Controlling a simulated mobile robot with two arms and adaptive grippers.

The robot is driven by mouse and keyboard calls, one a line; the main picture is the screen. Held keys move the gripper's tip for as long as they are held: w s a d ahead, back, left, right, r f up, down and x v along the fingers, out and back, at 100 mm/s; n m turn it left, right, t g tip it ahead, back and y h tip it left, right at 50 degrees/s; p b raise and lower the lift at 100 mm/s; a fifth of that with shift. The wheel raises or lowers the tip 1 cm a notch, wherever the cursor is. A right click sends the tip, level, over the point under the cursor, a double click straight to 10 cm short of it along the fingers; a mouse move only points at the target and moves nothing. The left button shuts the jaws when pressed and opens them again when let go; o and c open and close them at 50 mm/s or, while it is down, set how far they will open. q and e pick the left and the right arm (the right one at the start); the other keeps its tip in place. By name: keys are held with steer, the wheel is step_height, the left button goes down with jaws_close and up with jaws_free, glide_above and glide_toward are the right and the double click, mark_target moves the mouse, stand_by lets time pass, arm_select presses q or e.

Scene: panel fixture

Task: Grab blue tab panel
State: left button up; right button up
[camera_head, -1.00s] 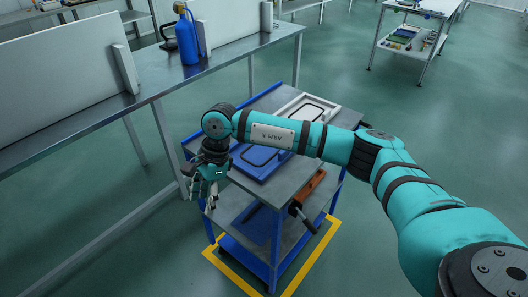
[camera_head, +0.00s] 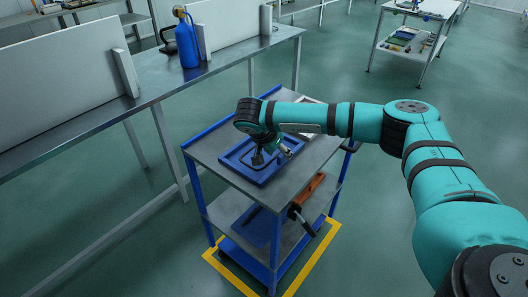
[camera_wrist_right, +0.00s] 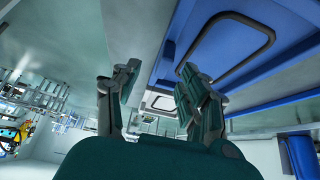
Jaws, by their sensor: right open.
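The blue panel (camera_head: 240,166), a flat blue piece with a dark rounded loop on its face, lies on the top shelf of the cart. My right gripper (camera_head: 270,152) is over this panel, fingers apart and empty; the head view does not clearly show whether it touches. In the right wrist view the fingers (camera_wrist_right: 160,68) are spread, with the blue panel (camera_wrist_right: 212,62) at upper right, beside the right finger. My right arm hides part of the panel's far side. My left gripper is not in view.
A pale panel (camera_head: 309,101) lies behind my arm on the cart (camera_head: 208,149). An orange-brown tool (camera_head: 307,188) lies on the lower shelf. A long metal bench (camera_head: 140,90) with upright boards and a blue bottle (camera_head: 187,45) stands at left.

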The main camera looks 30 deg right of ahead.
mark_target(283, 156)
steer(key=shift+w+p+x, duration=0.15)
steer(key=shift+p+x, duration=0.1)
steer(key=shift+x, duration=1.3)
steer(key=shift+w+p+x, duration=0.15)
steer(key=shift+p+x, duration=0.05)
steer(key=shift+x, duration=1.3)
steer(key=shift+a, duration=0.15)
steer(key=shift+c, duration=0.4)
jaws_close()
